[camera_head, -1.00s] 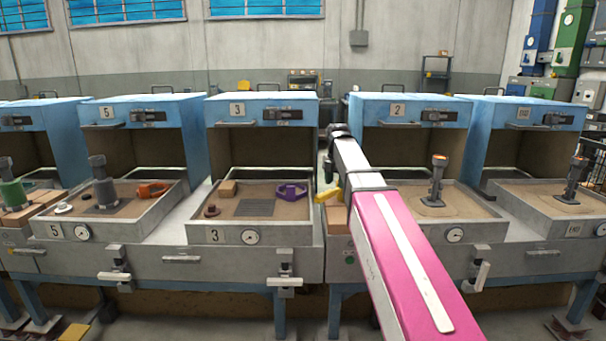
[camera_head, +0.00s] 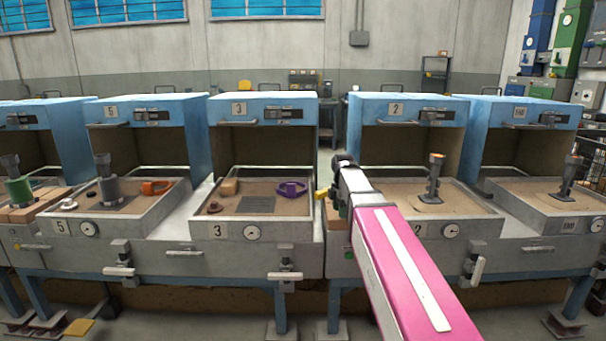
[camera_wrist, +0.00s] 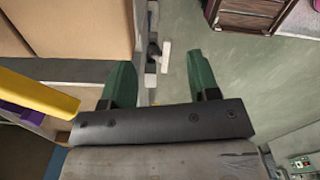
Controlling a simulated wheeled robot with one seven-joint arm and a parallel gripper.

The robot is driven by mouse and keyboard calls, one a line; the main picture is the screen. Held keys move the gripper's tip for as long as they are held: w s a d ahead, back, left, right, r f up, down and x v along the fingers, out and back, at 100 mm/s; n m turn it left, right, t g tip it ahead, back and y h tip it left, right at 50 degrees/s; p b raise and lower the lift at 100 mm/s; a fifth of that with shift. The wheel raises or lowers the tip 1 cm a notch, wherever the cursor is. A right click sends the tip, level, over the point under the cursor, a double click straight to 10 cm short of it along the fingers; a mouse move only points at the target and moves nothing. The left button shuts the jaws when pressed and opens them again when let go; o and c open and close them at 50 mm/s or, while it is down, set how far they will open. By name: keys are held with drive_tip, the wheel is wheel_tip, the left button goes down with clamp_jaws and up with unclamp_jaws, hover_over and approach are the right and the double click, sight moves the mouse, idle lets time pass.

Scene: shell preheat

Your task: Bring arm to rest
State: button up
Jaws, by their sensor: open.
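My arm reaches from the lower right of the head view, with a pink and white link and a grey wrist section near the gap between stations 3 and 2. My gripper (camera_wrist: 160,82) shows in the wrist view as two green fingers set wide apart on a dark bar. The fingers are open with nothing between them. Grey floor and the edge of a bench show beyond them. In the head view the fingers cannot be made out clearly.
Blue-hooded station 3 (camera_head: 262,108) and station 2 (camera_head: 408,108) stand side by side. A purple piece (camera_head: 291,189) and a tan block (camera_head: 230,187) lie in tray 3. A yellow bar (camera_wrist: 38,95) is close on the left in the wrist view. Open floor lies right of the fingers.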

drive_tip(key=s+d+f+m, duration=0.2)
drive_tip(key=s+f+m, duration=0.7)
drive_tip(key=f+m, duration=0.1)
drive_tip(key=s+d+f+m, duration=0.3)
drive_tip(key=s+f+m, duration=0.7)
drive_tip(key=f, duration=0.3)
drive_tip(key=shift+s+f, duration=0.2)
drive_tip(key=shift+s, duration=0.05)
